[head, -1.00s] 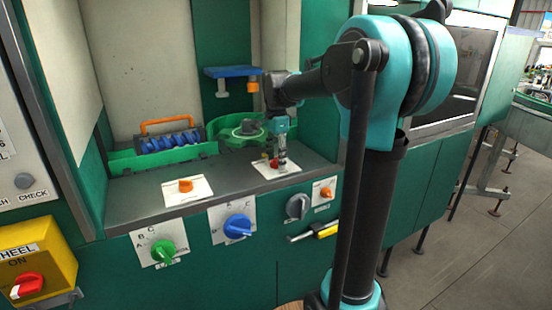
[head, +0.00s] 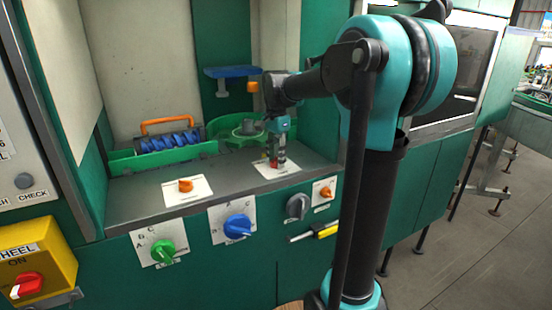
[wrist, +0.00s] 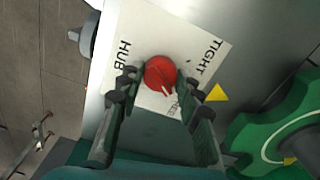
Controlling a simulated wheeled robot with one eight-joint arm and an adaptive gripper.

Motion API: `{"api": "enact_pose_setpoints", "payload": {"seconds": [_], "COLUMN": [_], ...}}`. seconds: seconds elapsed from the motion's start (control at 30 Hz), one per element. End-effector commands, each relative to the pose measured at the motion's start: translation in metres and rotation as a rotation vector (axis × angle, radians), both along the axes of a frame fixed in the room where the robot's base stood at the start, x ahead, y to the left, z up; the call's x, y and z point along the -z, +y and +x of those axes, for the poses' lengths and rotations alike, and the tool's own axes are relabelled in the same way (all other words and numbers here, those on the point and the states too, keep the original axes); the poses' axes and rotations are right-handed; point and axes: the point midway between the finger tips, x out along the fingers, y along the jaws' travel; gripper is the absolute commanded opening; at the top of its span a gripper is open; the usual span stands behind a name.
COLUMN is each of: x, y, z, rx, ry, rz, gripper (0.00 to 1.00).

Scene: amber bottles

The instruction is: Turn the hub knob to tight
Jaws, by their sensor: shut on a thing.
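The hub knob (wrist: 161,73) is round and red, on a white plate (wrist: 190,32) marked HUB and TIGHT in the wrist view. A third word on the plate is partly hidden by a finger. A pale pointer line on the knob faces down and slightly right in that view, away from the word TIGHT. My gripper (wrist: 158,80) has one finger on each side of the knob and is shut on it. In the head view my gripper (head: 277,160) points down at the plate (head: 261,170) on the grey ledge, with a bit of red showing.
An orange knob (head: 185,186) sits on the same ledge to the left. Green (head: 163,251), blue (head: 238,227) and grey (head: 297,206) knobs are on the front panel below. A green ring-shaped part (head: 222,128) and a blue roller (head: 170,141) lie behind.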

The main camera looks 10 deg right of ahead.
Motion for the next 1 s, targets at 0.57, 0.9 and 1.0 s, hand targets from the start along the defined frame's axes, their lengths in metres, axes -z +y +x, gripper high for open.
{"api": "enact_pose_setpoints", "payload": {"seconds": [0.57, 0.9, 1.0], "x": [-0.0003, -0.0003, -0.0003], "y": [0.0000, 0.0000, 0.0000], "z": [0.0002, 0.0004, 0.0004], "rx": [-0.541, -0.864, -0.957], "ry": [0.000, 0.000, 0.000], "rz": [0.000, 0.000, 0.000], "gripper": [0.06, 0.06, 0.06]}}
